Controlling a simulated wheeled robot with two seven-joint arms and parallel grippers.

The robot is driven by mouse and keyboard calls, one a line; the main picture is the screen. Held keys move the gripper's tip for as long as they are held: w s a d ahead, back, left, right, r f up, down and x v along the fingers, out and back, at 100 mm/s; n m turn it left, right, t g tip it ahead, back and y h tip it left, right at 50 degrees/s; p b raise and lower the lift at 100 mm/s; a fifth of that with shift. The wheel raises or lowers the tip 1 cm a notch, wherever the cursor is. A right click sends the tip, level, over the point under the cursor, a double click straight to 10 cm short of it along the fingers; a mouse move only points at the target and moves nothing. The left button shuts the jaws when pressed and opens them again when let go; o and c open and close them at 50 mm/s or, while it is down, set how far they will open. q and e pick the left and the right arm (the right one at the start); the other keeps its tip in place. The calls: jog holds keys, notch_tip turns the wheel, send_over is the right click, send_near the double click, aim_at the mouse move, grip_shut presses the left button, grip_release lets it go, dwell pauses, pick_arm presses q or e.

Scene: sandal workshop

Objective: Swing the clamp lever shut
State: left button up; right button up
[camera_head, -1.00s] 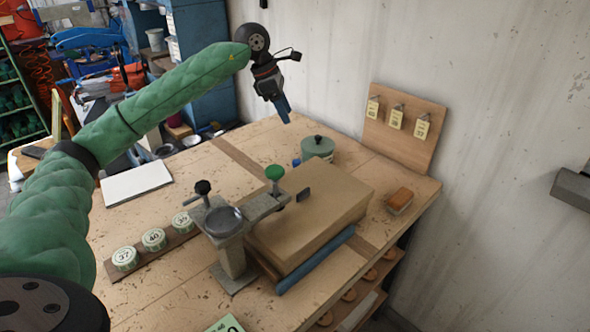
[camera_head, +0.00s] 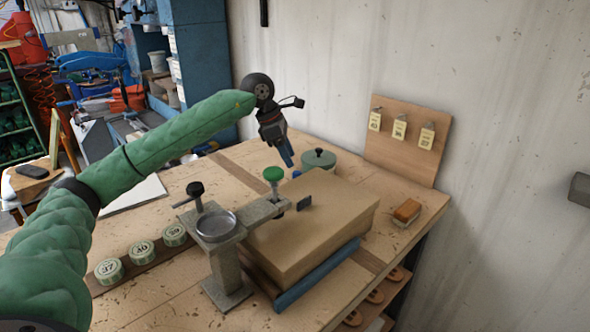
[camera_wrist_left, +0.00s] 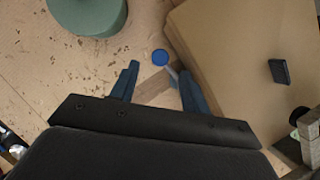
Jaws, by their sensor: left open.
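A round blue knob (camera_head: 297,174) on a thin grey rod shows behind the cardboard-coloured block (camera_head: 310,225). It looks like the end of the clamp lever; the rest is mostly hidden by the block. My left gripper (camera_head: 287,157) points down just above the knob. In the left wrist view, the blue knob (camera_wrist_left: 160,57) lies in line with the gap between the open fingers (camera_wrist_left: 158,72), near the right finger and the block's edge. Nothing is held, and I cannot tell whether a finger touches the rod. My right gripper is not in view.
A grey stand with a round dish (camera_head: 217,226), a black-knobbed lever (camera_head: 195,190) and a green knob (camera_head: 273,174) stands in front of the block. A green lidded pot (camera_head: 319,163) sits close behind the gripper. A brush (camera_head: 407,211) lies right. The right wall is close.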

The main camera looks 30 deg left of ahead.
aim_at(297, 172)
pick_arm(q)
jog(key=x, duration=0.2)
jog(key=shift+d+f+p, duration=0.15)
jog(key=shift+f+p, duration=0.2)
jog(key=shift+x, duration=0.85)
jog(key=shift+w+d+f, duration=0.15)
jog(key=shift+f, duration=0.35)
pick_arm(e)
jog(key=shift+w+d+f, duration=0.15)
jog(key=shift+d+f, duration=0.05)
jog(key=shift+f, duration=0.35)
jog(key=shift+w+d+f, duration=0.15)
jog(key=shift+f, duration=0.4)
pick_arm(q)
jog(key=shift+c, duration=0.5)
grip_shut()
